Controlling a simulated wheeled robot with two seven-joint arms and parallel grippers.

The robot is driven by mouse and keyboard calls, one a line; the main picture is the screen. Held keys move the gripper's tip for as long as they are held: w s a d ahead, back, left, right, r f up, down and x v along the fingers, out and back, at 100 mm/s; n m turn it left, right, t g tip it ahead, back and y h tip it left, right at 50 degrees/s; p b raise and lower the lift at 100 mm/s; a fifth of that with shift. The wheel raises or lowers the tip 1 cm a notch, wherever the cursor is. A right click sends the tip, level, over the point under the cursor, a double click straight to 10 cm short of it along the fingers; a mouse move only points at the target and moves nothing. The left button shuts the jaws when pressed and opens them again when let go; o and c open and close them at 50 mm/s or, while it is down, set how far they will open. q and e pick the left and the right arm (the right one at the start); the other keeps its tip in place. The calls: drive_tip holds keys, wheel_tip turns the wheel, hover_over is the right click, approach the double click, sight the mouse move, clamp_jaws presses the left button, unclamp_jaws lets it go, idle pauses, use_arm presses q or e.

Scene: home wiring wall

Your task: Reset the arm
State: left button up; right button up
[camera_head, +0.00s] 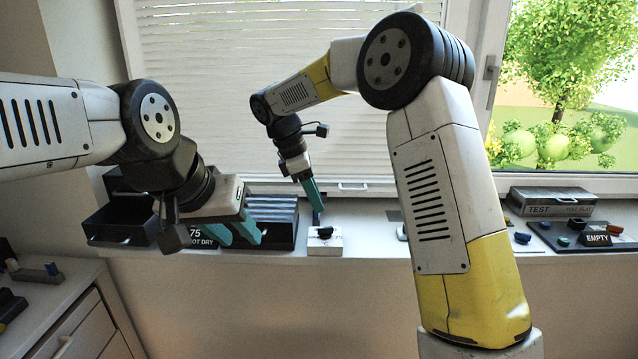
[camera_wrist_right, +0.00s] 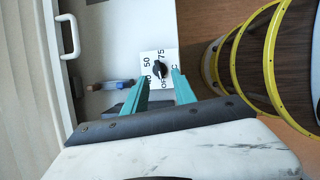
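My right gripper (camera_head: 316,207) points down just above and behind a small white dial box with a black knob (camera_head: 325,232) on the sill. In the right wrist view its teal fingers (camera_wrist_right: 162,76) are apart, with the black knob (camera_wrist_right: 158,70) of the white dial plate showing between the tips. The plate carries printed numbers such as 50 and 75. Nothing is held, and I cannot tell whether the fingers touch the plate. My left gripper (camera_head: 240,238) hangs at the left, fingers apart and empty, in front of a dark tray (camera_head: 283,238).
An open black box (camera_head: 120,225) stands on the sill at the left. At the right are a grey TEST box (camera_head: 552,202) and a dark panel with an EMPTY label (camera_head: 596,240). Blinds and a window stand behind. A drawer cabinet (camera_head: 70,325) is at lower left.

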drive_tip(key=s+d+r+m+y, duration=0.2)
drive_tip(key=s+d+r+m, duration=0.3)
drive_tip(key=s+d+r, duration=0.15)
drive_tip(key=s+d+m+t+y, duration=0.2)
drive_tip(key=s+d+m, duration=0.3)
drive_tip(key=s+m, duration=0.2)
drive_tip(key=s+d+m+t+y, duration=0.2)
drive_tip(key=s+d+m, duration=0.3)
drive_tip(key=s, duration=0.7)
drive_tip(key=shift+s+d+r+m+t, duration=0.2)
drive_tip(key=shift+d+m+t, duration=0.1)
drive_tip(key=shift+m+t, duration=0.5)
drive_tip(key=shift+c, duration=0.2)
